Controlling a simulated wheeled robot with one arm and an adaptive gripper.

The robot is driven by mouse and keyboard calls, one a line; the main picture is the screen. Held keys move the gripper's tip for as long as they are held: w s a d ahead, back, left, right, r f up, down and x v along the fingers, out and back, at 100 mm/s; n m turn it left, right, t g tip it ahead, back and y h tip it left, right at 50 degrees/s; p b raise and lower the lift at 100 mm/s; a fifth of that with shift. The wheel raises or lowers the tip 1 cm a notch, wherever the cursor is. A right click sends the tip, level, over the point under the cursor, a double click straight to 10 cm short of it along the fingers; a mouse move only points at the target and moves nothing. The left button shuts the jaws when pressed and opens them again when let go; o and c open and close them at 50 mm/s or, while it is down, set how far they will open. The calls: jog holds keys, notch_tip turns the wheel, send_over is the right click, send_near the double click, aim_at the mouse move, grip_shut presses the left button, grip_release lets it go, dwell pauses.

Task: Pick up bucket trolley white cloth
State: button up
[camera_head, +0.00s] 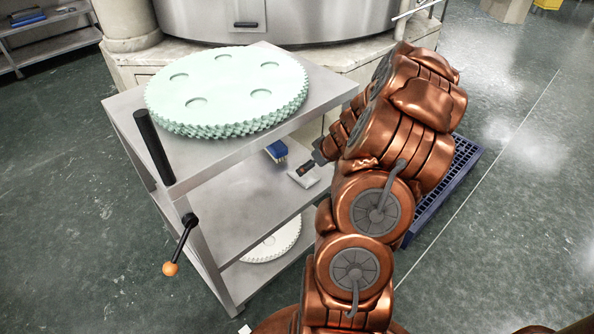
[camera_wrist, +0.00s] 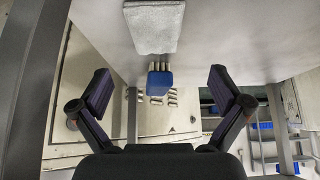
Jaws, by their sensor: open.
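The white cloth (camera_head: 305,179) is a small folded pale piece on the middle shelf of the grey trolley (camera_head: 225,205), near its right edge. In the wrist view the cloth (camera_wrist: 153,27) shows at top centre, flat on the shelf, beyond my fingertips. My gripper (camera_wrist: 160,76) is open and empty, its two dark fingers spread apart. In the head view my gripper (camera_head: 309,168) is small and partly hidden by my arm, close beside the cloth. I cannot tell whether it touches it.
A blue brush (camera_head: 277,151) lies on the same shelf behind the cloth; it also shows between my fingers in the wrist view (camera_wrist: 159,82). The top shelf carries stacked pale green toothed discs (camera_head: 228,85) above. A white toothed disc (camera_head: 273,243) lies on the lower shelf.

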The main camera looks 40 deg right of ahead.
aim_at(307, 174)
jog(key=shift+w+f, duration=0.25)
jog(key=shift+f, duration=0.15)
jog(key=shift+w+d+f, duration=0.1)
jog(key=shift+w+f, duration=0.1)
jog(key=shift+f, duration=0.2)
jog(key=shift+w+d+f, duration=0.1)
jog(key=shift+w+f, duration=0.05)
jog(key=shift+f, duration=0.25)
jog(key=b+x, duration=0.1)
jog(key=x, duration=0.2)
jog(key=shift+s+d+f, duration=0.1)
jog(key=shift+s, duration=0.05)
jog(key=shift+x, duration=0.85)
